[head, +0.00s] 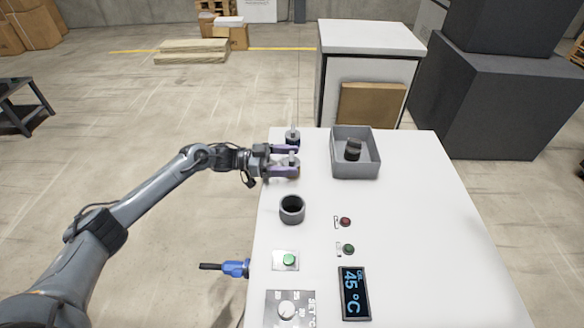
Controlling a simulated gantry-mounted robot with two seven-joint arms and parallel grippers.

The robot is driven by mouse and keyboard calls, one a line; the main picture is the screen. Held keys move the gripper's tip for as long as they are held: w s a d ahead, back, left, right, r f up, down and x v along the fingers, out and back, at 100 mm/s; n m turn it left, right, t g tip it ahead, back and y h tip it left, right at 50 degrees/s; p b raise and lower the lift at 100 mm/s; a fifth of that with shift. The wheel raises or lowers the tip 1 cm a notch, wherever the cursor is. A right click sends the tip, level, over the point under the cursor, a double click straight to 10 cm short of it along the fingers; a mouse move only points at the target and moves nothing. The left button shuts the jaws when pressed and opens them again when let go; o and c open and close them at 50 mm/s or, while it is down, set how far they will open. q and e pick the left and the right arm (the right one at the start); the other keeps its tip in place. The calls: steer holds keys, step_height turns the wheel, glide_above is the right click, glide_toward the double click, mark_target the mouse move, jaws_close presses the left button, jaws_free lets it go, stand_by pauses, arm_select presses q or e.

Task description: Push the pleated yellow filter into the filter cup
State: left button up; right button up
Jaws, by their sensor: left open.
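A dark grey round cup (292,209), possibly the filter cup, stands upright near the left edge of the white table, and its inside looks dark. I see no pleated yellow filter. My left gripper (294,160) is farther back over the table, beyond the cup and apart from it. Its two purple fingers are spread. A small greyish piece shows between or by them, too small to identify. My right gripper is not in view.
A grey bin (370,172) holding dark parts (353,149) stands at the back. A dark round piece (293,138) with a thin upright rod is beyond my fingers. Buttons (289,260), a dial (287,309) and a display (354,293) occupy the front. The table's right side (430,220) is clear.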

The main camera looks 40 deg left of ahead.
arm_select(q)
steer(key=shift+w+d, duration=0.35)
steer(key=shift+d, duration=0.1)
steer(key=shift+c, duration=0.3)
steer(key=c, duration=1)
steer(key=shift+o, duration=0.2)
steer(key=shift+r, duration=0.15)
